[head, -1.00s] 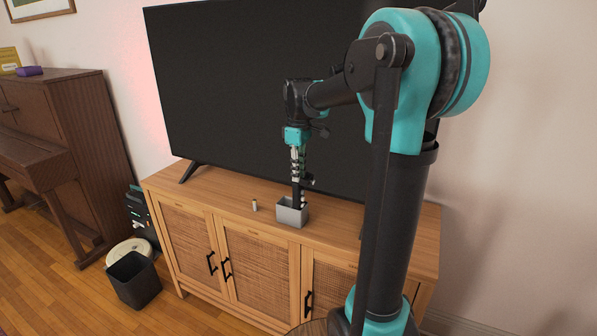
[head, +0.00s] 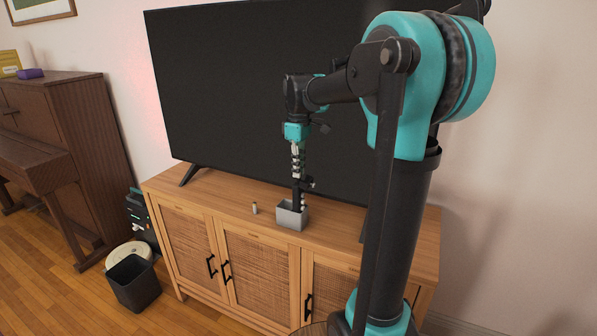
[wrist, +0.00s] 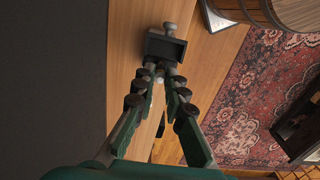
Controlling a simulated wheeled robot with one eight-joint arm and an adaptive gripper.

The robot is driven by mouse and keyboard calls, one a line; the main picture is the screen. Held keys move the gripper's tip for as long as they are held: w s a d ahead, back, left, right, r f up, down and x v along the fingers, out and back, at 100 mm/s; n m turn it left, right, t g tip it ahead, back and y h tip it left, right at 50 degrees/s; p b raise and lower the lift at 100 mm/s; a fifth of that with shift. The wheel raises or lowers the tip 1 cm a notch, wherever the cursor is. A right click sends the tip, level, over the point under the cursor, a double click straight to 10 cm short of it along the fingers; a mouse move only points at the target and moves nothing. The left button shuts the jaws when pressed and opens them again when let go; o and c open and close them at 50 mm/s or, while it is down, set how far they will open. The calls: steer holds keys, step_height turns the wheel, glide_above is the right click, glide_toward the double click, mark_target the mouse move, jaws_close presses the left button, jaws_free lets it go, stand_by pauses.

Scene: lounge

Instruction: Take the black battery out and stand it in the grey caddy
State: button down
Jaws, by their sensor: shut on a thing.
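The grey caddy (head: 291,220) is a small open box on the wooden cabinet top, in front of the TV. It also shows in the wrist view (wrist: 157,46), just beyond the fingertips. My gripper (head: 298,198) points down over the caddy, its tips at or just above the opening. In the wrist view the fingers (wrist: 160,74) close together on a small thing. I take this to be the black battery (wrist: 159,80); a pale round end shows and the rest is hidden by the fingers. Whether it touches the caddy floor cannot be seen.
A small pale battery-like cylinder (head: 254,208) stands on the cabinet (head: 225,197) left of the caddy. The TV (head: 240,90) rises close behind. A dark bin (head: 133,285) stands on the floor at left. The cabinet top left of the small cylinder is clear.

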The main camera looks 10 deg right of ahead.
steer(key=shift+r, duration=2.65)
